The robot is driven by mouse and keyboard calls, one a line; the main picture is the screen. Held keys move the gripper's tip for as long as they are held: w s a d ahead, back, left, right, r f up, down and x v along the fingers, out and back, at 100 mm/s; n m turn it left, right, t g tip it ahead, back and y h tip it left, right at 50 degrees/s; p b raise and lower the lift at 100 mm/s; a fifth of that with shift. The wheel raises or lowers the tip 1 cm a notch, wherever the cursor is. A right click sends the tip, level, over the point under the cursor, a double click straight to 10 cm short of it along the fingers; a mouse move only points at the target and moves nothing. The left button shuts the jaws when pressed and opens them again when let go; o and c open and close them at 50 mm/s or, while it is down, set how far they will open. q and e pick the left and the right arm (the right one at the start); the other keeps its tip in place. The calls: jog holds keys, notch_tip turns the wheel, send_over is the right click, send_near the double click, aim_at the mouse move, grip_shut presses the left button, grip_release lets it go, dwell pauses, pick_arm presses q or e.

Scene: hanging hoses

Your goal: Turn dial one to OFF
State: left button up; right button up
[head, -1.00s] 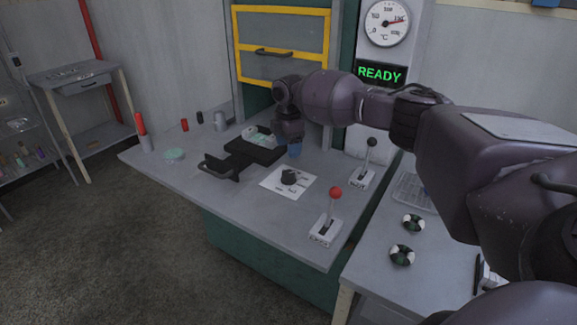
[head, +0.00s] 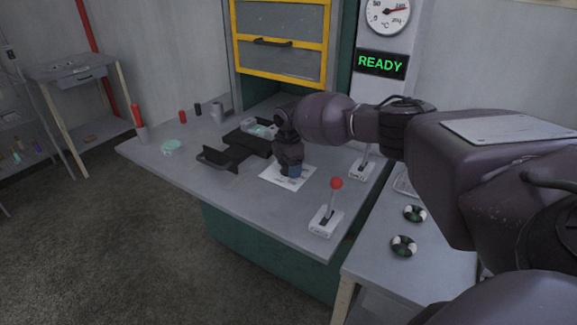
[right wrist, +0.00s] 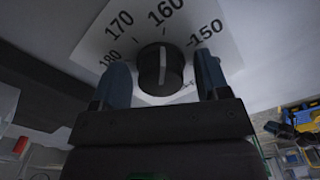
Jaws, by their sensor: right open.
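The dial is a black round knob (right wrist: 160,72) with a pale pointer line, on a white plate (right wrist: 90,45) printed 150, 160, 170 and 180 in the right wrist view. The line points roughly towards 160. No OFF mark can be read. My right gripper (right wrist: 162,78) is open, with one blue finger on each side of the knob; I cannot tell whether they touch it. In the head view my right gripper (head: 290,170) is over the white plate (head: 270,173) and hides the knob. My left gripper is not in view.
A red-knobbed lever (head: 336,184) stands right of the plate, and another lever (head: 361,175) is behind it, partly covered by my arm. A black handled tray (head: 222,157) lies left of the plate. The READY display (head: 381,64) is lit.

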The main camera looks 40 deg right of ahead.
jog(key=c, duration=0.9)
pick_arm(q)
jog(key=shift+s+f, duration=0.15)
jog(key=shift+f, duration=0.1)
pick_arm(e)
jog(key=shift+c, duration=0.2)
